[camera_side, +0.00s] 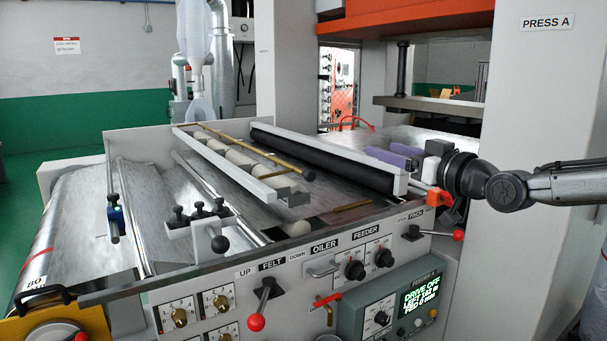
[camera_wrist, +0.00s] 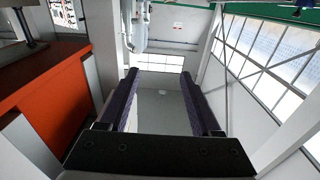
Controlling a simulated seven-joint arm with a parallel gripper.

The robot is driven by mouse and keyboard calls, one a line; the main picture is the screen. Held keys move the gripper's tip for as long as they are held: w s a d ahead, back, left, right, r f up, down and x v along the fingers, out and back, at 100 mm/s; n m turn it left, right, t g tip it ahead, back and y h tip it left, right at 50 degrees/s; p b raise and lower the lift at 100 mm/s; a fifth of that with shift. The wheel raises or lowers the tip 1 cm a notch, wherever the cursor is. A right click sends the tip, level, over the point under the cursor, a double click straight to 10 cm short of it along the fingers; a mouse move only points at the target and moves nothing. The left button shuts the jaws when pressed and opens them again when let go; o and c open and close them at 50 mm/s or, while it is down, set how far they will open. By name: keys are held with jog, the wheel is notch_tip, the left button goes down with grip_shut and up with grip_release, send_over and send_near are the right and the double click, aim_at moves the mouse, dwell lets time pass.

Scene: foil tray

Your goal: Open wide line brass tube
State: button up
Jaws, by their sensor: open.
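A long brass tube (camera_side: 255,150) runs diagonally above the pale rollers in the oiler part of the machine. A small valve with a red lever handle (camera_side: 328,299) and a brass body (camera_side: 329,317) is on the front panel below the OILER label. Its lever lies nearly level, tilted slightly. My gripper (camera_side: 380,150) is at the right, above the machine's far right end, well apart from the valve and tube. Its two purple fingers point left and are open and empty. The wrist view shows the open fingers (camera_wrist: 160,72) with only distant wall and floor between them.
A black roller (camera_side: 325,160) under a white bar lies left of my gripper. An orange block (camera_side: 438,197) sits just below it. Red-ball levers (camera_side: 257,321) and a control box (camera_side: 400,305) stick out of the front panel. A press column (camera_side: 535,130) stands behind my arm.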

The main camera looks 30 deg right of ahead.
jog(key=w+a+f, duration=0.1)
jog(key=w+f, duration=0.2)
jog(key=w, duration=0.5)
send_near(303, 173)
jog(key=w, duration=1.1)
jog(key=shift+d, duration=0.3)
jog(key=shift+s, duration=0.1)
grip_shut()
dwell(0.3)
